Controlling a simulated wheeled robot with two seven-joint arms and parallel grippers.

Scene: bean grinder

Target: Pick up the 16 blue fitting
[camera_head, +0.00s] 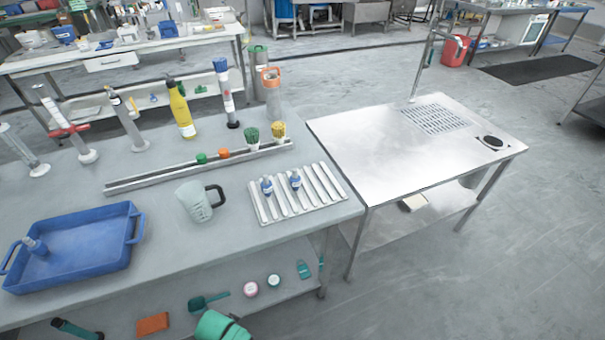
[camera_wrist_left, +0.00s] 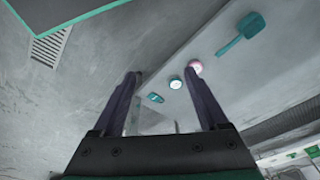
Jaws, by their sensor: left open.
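Two blue fittings stand side by side on a ribbed metal rack (camera_head: 328,180) at the right front of the grey workbench: a left one (camera_head: 267,187) and a right one (camera_head: 295,180). A third blue fitting (camera_head: 37,247) is in the blue tray (camera_head: 85,272) at the left. Number marks on them are too small to read. My left gripper (camera_wrist_left: 163,75) shows in the left wrist view, open and with nothing between its fingers. No blue fitting shows in that view. I cannot clearly make out either gripper in the head view.
A clear jug (camera_head: 195,203) stands between tray and rack. A long rail (camera_head: 150,181), a yellow bottle (camera_head: 181,110) and several cylinders stand behind. The lower shelf holds a teal scoop (camera_head: 205,302) and small lids. A mostly bare metal table (camera_head: 380,150) stands at the right.

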